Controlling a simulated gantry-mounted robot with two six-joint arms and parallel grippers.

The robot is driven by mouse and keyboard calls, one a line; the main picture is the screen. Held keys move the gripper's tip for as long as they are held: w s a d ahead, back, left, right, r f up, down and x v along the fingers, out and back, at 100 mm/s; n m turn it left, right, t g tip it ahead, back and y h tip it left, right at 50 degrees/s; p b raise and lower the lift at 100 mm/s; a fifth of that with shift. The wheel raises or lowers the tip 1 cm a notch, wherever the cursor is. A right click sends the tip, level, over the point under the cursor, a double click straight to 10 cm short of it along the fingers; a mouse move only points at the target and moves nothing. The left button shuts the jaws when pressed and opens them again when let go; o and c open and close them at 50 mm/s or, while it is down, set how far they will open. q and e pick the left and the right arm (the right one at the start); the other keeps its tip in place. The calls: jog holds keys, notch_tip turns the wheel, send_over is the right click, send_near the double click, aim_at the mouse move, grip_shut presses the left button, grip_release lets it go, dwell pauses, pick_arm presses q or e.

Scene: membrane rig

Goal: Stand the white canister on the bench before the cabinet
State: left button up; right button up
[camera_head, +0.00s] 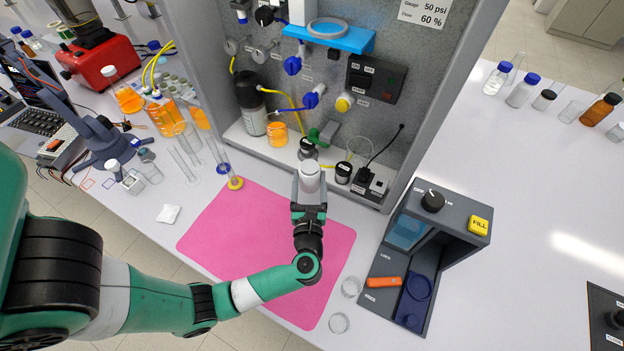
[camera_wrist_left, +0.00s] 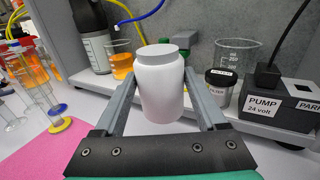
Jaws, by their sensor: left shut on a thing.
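My left gripper (camera_head: 309,194) is shut on the canister, one finger on each side. The canister's base is partly hidden, and I cannot tell whether it touches the bench (camera_head: 500,150). My right gripper is not in view.
The pink mat (camera_head: 225,235) is bare around my arm. A labelled pump (camera_wrist_left: 280,104), a small black-lidded jar (camera_wrist_left: 220,88) and a beaker (camera_wrist_left: 240,58) stand right of the canister inside the cabinet. Glass cylinders (camera_head: 234,180) stand left. A dark fill station (camera_head: 425,255) is at right.

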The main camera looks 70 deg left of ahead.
aim_at(310, 192)
pick_arm(q)
jog(key=shift+f+b, duration=2.15)
jog(key=shift+f, duration=0.75)
jog(key=shift+f+b, duration=0.65)
jog(key=shift+b, duration=0.05)
jog(key=o, duration=1.6)
jog(key=shift+c, duration=0.2)
jog(key=shift+d, duration=0.1)
jog(key=v, duration=1.1)
jog(key=shift+s+d, duration=0.15)
jog(key=shift+d, duration=0.1)
